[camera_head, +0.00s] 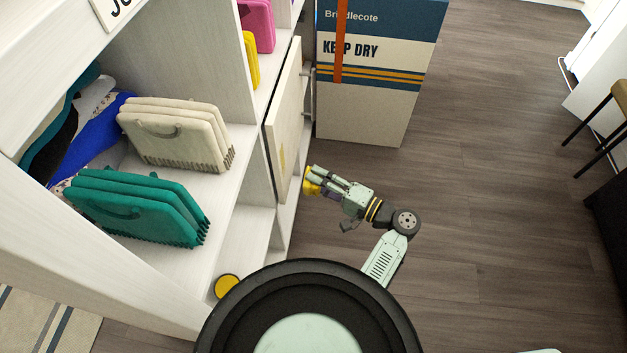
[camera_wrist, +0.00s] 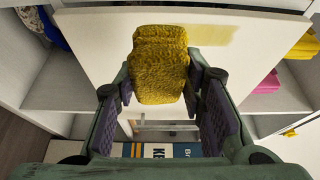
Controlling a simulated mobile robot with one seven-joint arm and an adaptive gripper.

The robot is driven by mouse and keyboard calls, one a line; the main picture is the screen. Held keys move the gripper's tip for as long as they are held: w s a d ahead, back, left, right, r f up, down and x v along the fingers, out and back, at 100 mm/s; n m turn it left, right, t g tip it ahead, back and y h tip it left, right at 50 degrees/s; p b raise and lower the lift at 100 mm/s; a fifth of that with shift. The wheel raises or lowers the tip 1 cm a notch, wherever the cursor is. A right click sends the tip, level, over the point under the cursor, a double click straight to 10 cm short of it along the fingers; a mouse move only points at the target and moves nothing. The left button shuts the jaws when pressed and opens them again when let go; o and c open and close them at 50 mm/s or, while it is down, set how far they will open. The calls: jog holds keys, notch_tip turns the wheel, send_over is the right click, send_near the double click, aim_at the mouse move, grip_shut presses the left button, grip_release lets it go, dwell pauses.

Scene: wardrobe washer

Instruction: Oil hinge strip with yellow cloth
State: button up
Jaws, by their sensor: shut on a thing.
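My gripper (camera_head: 322,182) is shut on a yellow cloth (camera_head: 310,185), a thick, fuzzy pad. In the wrist view the cloth (camera_wrist: 160,62) stands up between the purple finger pads, in front of a cream door panel (camera_wrist: 105,40). The panel (camera_head: 284,120) stands swung out from the white wardrobe, and the cloth is close to its lower right edge. I cannot tell whether the cloth touches it. A pale yellow, slightly shiny streak (camera_wrist: 208,36) runs along the panel, to the right of the cloth. I cannot clearly make out a separate hinge strip.
Wardrobe shelves hold cream folded items (camera_head: 175,135), green folded items (camera_head: 140,205) and a pink one (camera_head: 257,25). A round yellow-topped thing (camera_head: 227,286) sits low by the wardrobe. A large "KEEP DRY" box (camera_head: 370,110) stands behind the door.

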jog(key=shift+d, duration=0.1)
jog(key=d, duration=0.2)
jog(key=shift+s+d, duration=0.3)
jog(key=shift+d, duration=0.1)
jog(key=o, duration=0.6)
jog(key=c, duration=0.5)
